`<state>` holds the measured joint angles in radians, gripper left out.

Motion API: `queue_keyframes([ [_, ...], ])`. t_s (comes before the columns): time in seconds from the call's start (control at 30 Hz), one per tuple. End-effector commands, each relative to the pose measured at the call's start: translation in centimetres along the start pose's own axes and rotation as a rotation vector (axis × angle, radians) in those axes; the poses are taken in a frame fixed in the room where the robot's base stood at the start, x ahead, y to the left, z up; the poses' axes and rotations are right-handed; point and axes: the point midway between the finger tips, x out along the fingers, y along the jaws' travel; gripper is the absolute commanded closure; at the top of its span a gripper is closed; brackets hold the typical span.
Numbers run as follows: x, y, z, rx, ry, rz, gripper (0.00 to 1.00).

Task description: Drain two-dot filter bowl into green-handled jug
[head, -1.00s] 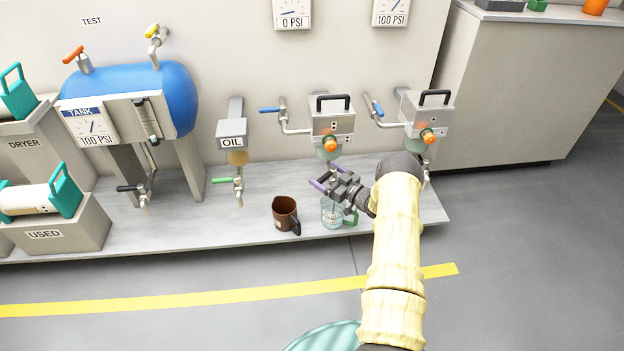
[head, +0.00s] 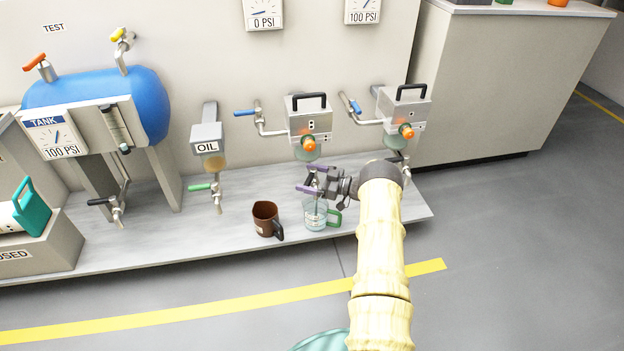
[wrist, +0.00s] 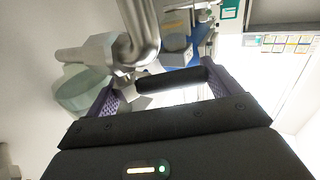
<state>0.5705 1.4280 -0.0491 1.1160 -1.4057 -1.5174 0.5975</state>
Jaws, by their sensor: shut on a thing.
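The two-dot filter (head: 311,122) is the left of two wall units, with a black top handle, an orange knob and a pale green bowl (head: 306,153) below. The bowl also shows at left in the wrist view (wrist: 82,90). My gripper (head: 309,180) is just under this bowl. Its purple fingers are shut on a black drain handle (wrist: 172,83), beside a bent metal drain pipe (wrist: 140,40). The clear green-handled jug (head: 315,222) stands upright on the bench below my gripper. I cannot tell whether it holds liquid.
A brown mug (head: 265,219) stands left of the jug. Left of it hang the oil unit (head: 206,137) and its green-handled tap (head: 203,187). The second filter (head: 408,108) is to the right. The bench (head: 160,235) is clear at its front left.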

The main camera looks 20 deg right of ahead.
Motion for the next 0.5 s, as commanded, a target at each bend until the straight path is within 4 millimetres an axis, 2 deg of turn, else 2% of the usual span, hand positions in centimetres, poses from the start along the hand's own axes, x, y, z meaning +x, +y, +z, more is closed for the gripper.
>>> queue_keyframes([
  [0.2, -0.31, -0.1, 0.4, 0.006, -0.006, 0.001, 0.52],
  [0.23, -0.31, -0.1, 0.4, 0.006, -0.006, 0.001, 0.05],
  [0.27, -0.3, -0.1, 0.39, 0.005, -0.006, 0.001, 0.0],
  [0.5, -0.1, -0.08, 0.15, 0.002, -0.003, 0.0, 0.0],
])
